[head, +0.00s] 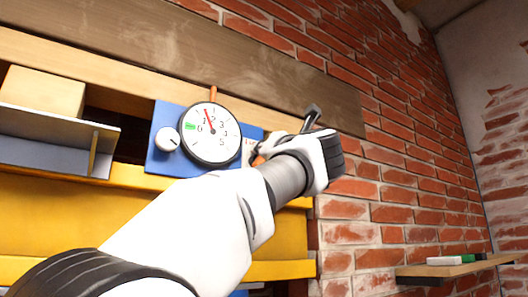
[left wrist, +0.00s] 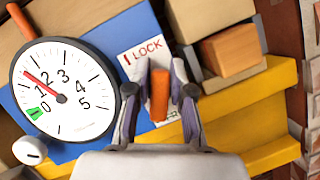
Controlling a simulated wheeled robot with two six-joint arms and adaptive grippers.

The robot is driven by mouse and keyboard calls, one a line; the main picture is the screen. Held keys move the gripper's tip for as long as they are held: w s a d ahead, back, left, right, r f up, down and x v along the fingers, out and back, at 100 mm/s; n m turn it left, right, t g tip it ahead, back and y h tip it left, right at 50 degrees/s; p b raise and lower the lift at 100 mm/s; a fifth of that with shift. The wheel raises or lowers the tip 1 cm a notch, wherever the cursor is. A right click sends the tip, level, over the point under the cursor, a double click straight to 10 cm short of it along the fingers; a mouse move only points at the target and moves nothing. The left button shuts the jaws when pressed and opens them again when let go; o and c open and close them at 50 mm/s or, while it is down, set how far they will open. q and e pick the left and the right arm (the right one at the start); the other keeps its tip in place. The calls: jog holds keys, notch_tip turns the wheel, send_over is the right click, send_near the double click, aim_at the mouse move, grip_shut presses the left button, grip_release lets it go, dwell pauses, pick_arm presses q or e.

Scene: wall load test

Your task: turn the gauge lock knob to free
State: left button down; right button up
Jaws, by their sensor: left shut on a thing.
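The lock knob is an orange bar (left wrist: 159,95) on a white label plate (left wrist: 143,55) with the word LOCK at its top. My left gripper (left wrist: 160,78) is shut on the knob, one finger on each side. The bar stands roughly upright in the left wrist view; lettering by its lower end is mostly hidden. The round white gauge (head: 211,133) sits beside it on a blue panel (head: 160,157). Its red needle points between 1 and 2, and a green mark lies near 0. In the head view my left gripper (head: 257,160) partly covers the knob. My right gripper is not in view.
A small white knob (head: 167,139) sits left of the gauge. A grey shelf (head: 50,150) with a wooden block (head: 42,92) is at the left, above a yellow beam (head: 60,210). A wooden ledge (head: 450,268) with small items is at the lower right.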

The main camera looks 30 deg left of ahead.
pick_arm(q)
jog(key=m+h, duration=0.1)
jog(key=m, duration=0.1)
jog(key=m+t+h, duration=0.1)
jog(key=m, duration=0.2)
jog(key=f+m+h, duration=0.1)
jog(key=m, duration=0.2)
jog(key=shift+w+t, duration=0.3)
jog(key=shift+w, duration=0.05)
jog(key=m+h, duration=0.1)
jog(key=m, duration=0.3)
jog(key=m+h, duration=0.1)
jog(key=m, duration=0.1)
jog(key=shift+w+d+f+g+h, duration=0.2)
jog(key=shift+f+g+h, duration=0.1)
jog(key=shift+f+g, duration=0.1)
jog(key=shift+m, duration=0.3)
jog(key=shift+s, duration=0.1)
jog(key=c, duration=1.1)
grip_release()
jog(key=shift+a+r, duration=0.1)
jog(key=shift+s+a, duration=0.15)
jog(key=shift+a, duration=0.15)
jog(key=shift+d+r, duration=0.15)
jog(key=shift+d, duration=0.15)
